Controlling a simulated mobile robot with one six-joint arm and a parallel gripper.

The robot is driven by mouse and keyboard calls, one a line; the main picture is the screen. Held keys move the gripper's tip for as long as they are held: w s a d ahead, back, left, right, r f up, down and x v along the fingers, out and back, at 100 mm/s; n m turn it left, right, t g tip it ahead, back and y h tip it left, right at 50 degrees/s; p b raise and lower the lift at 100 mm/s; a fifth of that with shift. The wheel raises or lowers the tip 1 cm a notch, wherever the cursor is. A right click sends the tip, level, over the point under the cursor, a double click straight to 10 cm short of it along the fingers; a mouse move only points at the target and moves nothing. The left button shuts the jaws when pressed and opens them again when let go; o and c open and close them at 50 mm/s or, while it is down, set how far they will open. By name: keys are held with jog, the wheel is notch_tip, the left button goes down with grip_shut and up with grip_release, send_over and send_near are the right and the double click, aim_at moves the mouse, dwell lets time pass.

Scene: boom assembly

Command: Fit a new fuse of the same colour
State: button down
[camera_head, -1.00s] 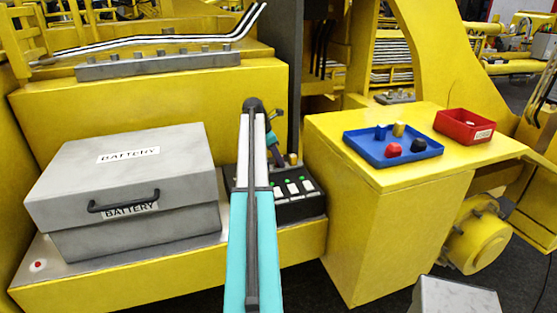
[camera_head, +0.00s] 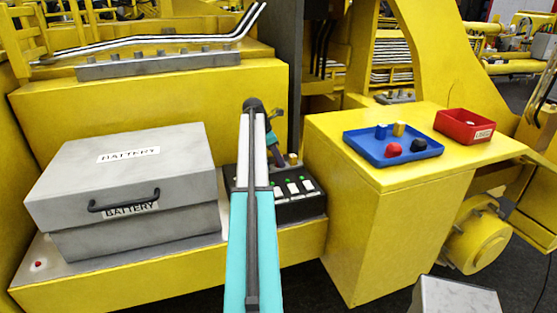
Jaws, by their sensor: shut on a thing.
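The dark fuse panel (camera_head: 300,206) sits behind and right of my arm, with white blocks and small green lights along it. A brass-yellow fuse (camera_head: 292,158) shows at its back edge. My gripper (camera_head: 284,166) points down over the panel, mostly hidden by my arm, and is shut at the yellow fuse. I cannot see the fingertips clearly or tell whether the fuse is seated. On the right, a blue tray (camera_head: 371,154) holds a blue fuse (camera_head: 381,132), a yellow fuse (camera_head: 399,129), a red fuse (camera_head: 393,149) and a black fuse (camera_head: 418,145).
A red bin (camera_head: 464,126) with a label stands right of the tray on the yellow cabinet top (camera_head: 350,125). A large grey battery box (camera_head: 125,190) stands left of my arm. A dark upright post (camera_head: 290,60) rises behind the panel. A grey box (camera_head: 455,298) is at lower right.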

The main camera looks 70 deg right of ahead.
jog(key=shift+a+f, duration=0.15)
jog(key=shift+f, duration=0.05)
dwell(0.5)
jog(key=c, duration=1.5)
grip_release()
jog(key=shift+r, duration=0.15)
jog(key=shift+o, duration=0.2)
jog(key=shift+d, duration=0.2)
jog(key=shift+a+r, duration=0.1)
jog(key=shift+w+r, duration=0.25)
jog(key=shift+r, duration=0.3)
jog(key=b+v, duration=0.5)
jog(key=v, duration=0.7)
jog(key=shift+r, duration=0.15)
jog(key=shift+w, duration=0.15)
